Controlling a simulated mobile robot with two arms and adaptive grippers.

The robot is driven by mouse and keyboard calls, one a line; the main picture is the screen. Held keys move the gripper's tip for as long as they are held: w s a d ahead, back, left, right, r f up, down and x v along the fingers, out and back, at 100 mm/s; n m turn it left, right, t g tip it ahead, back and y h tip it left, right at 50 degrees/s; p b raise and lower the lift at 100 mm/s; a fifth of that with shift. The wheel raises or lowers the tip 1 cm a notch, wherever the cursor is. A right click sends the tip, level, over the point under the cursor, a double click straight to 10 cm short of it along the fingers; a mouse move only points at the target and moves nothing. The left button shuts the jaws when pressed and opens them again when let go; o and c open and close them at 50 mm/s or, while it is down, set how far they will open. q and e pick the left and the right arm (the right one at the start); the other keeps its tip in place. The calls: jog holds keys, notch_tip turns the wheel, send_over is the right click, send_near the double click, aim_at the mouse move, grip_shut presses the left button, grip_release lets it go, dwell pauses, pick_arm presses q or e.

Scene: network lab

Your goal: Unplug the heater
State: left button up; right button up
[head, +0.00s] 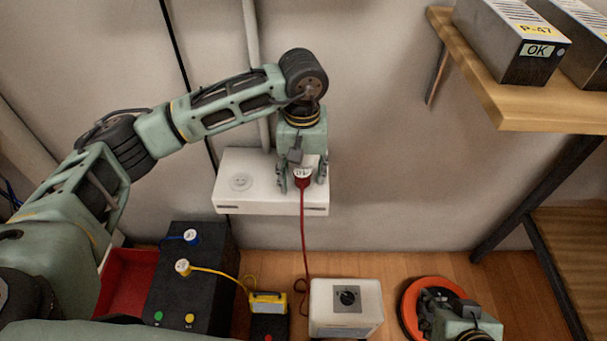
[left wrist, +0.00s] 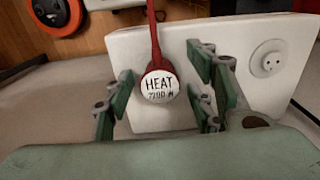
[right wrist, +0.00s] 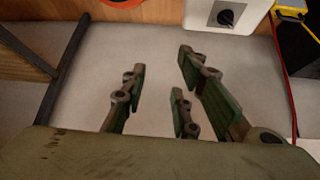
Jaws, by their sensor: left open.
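A red plug (left wrist: 158,84) with a white face marked HEAT sits at a white outlet box (head: 270,204) on the wall; it also shows in the head view (head: 303,178). A red cord (head: 303,235) runs from it down towards a white box with a dial (head: 346,308) on the floor. My left gripper (head: 303,180) is at the plug, its fingers (left wrist: 165,95) on either side with gaps between. It is open. My right gripper (right wrist: 158,95) is open and empty over bare surface; in the head view its arm shows at the bottom right.
A free socket (head: 240,181) is left of the plug. A wooden shelf (head: 520,105) holds metal boxes at right. A red ring (head: 408,310) lies at the lower right.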

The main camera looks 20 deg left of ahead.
jog(key=shift+w+a+r+t, duration=0.2)
jog(key=shift+w+r+t, duration=0.05)
jog(key=shift+w, duration=0.2)
jog(key=shift+w+a+r+t, duration=0.2)
jog(key=shift+w+r+t, duration=0.05)
jog(key=shift+w, duration=0.15)
pick_arm(q)
grip_shut()
dwell(0.3)
jog(key=shift+r, duration=0.1)
pick_arm(e)
jog(key=shift+s+d+f, duration=0.1)
